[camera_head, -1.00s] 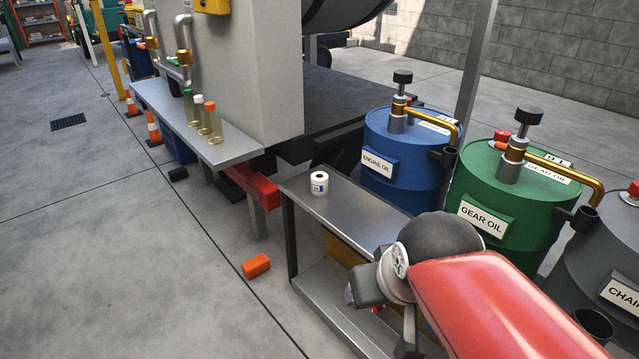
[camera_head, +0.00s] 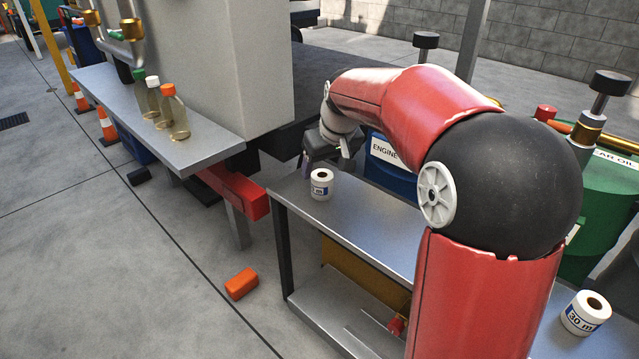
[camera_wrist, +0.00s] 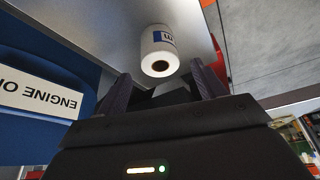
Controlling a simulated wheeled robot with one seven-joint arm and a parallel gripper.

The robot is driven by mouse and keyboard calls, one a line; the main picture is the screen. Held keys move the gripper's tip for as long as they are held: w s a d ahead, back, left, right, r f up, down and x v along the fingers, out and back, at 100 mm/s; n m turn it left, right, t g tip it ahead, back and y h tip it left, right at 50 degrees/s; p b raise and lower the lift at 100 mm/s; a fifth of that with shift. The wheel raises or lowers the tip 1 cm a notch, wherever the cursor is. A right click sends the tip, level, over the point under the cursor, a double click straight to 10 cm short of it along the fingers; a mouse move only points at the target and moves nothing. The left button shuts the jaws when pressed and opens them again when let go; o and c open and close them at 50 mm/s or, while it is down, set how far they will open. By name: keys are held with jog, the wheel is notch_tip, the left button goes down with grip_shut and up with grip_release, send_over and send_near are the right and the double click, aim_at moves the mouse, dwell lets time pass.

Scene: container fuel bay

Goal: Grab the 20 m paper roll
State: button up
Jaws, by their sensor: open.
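A white paper roll (camera_head: 321,184) with a blue-and-white label stands upright near the left end of the metal shelf top (camera_head: 372,226). Its number is too small to read, though an "m" shows. In the wrist view the roll (camera_wrist: 160,52) is just beyond the fingertips, between their lines. My gripper (camera_wrist: 160,84) is open and empty, its two dark fingers spread. In the head view my gripper (camera_head: 306,163) is just behind and left of the roll, partly hidden by my arm. I cannot tell whether a finger touches the roll.
Another roll marked "30 m" (camera_head: 585,314) stands at the shelf's right end. A blue engine oil drum (camera_head: 392,180) and a green drum (camera_head: 610,205) stand close behind the shelf. Several bottles (camera_head: 162,105) stand on the left ledge. An orange block (camera_head: 241,284) lies on the floor.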

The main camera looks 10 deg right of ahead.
aim_at(321, 179)
jog(key=b+x, duration=0.1)
jog(key=x, duration=0.5)
jog(key=shift+r, duration=0.1)
jog(key=c, duration=1.1)
